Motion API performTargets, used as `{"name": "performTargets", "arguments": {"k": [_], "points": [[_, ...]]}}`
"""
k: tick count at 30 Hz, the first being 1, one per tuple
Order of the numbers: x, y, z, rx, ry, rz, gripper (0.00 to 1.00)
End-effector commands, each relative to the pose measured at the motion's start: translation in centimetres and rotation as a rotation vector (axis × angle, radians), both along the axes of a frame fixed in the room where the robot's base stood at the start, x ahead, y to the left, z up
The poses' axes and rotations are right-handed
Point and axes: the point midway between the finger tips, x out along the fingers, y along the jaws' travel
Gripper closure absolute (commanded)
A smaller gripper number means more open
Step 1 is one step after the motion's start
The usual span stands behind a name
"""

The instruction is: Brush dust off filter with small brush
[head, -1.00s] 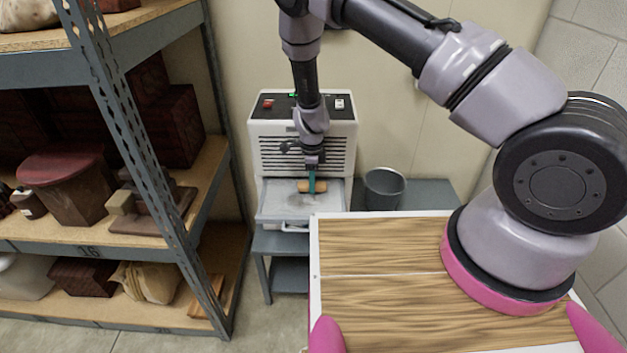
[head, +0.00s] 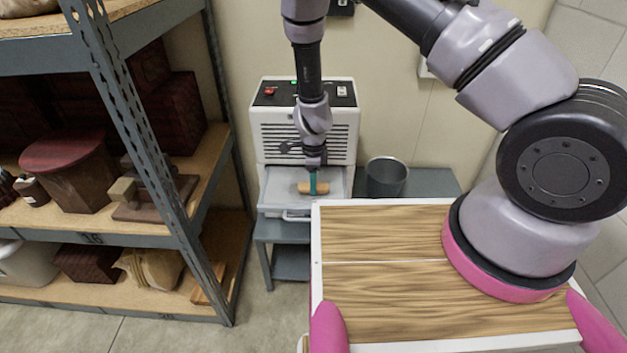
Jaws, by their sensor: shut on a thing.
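A white machine (head: 270,128) with a black top panel and a slatted front stands against the wall. Its tray-like drawer is pulled out at the front, with a pale grey filter (head: 284,191) in it. My gripper (head: 313,182) points down over the filter and is shut on a small brush (head: 322,187) with a tan wooden body. The brush is low over the filter's middle; I cannot tell whether it touches. The teal fingers cover part of the brush, and its bristles are hidden. Dust is too faint to make out on the filter.
A grey metal bucket (head: 386,177) stands right of the machine on a low grey table (head: 432,183). A metal shelf unit (head: 160,175) with wooden objects and boxes stands close on the left. Bare floor (head: 262,315) shows between shelf and my base.

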Motion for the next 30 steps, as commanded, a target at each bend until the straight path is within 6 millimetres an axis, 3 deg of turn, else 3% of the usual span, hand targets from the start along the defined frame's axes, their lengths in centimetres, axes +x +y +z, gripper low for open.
{"name": "performTargets", "arguments": {"k": [12, 25, 30], "points": [[-3.4, 0.0, 0.0, -0.002, 0.007, 0.001, 1.0], [-3.3, 1.6, 0.0, -0.002, 0.003, 0.002, 1.0], [-2.1, 1.5, 0.0, -0.002, 0.002, 0.001, 1.0]]}}
